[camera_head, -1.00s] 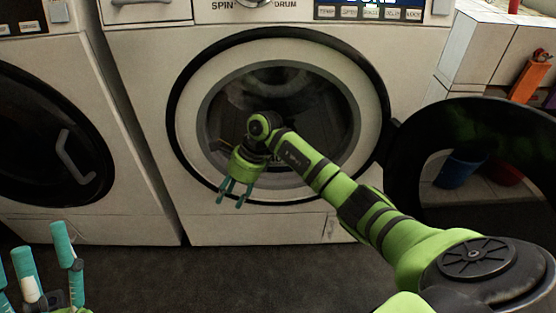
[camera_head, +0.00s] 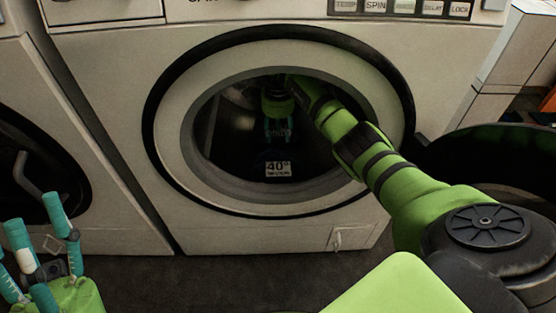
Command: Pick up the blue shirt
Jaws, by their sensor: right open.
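I cannot make out a blue shirt; the inside of the washer drum (camera_head: 225,150) is dark. My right gripper (camera_head: 278,132) reaches through the round opening of the middle washer (camera_head: 110,130) into the drum. Its teal fingers point down, open, with nothing visible between them, just above a small white "40°" label (camera_head: 278,169). My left gripper (camera_head: 38,248) is at the lower left, in front of the left washer, with its teal fingers spread open and empty.
The washer's round door (camera_head: 490,150) stands open at the right, close beside my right arm. A second washer (camera_head: 25,190) with its dark door shut is on the left. Dark floor (camera_head: 240,280) is clear in front.

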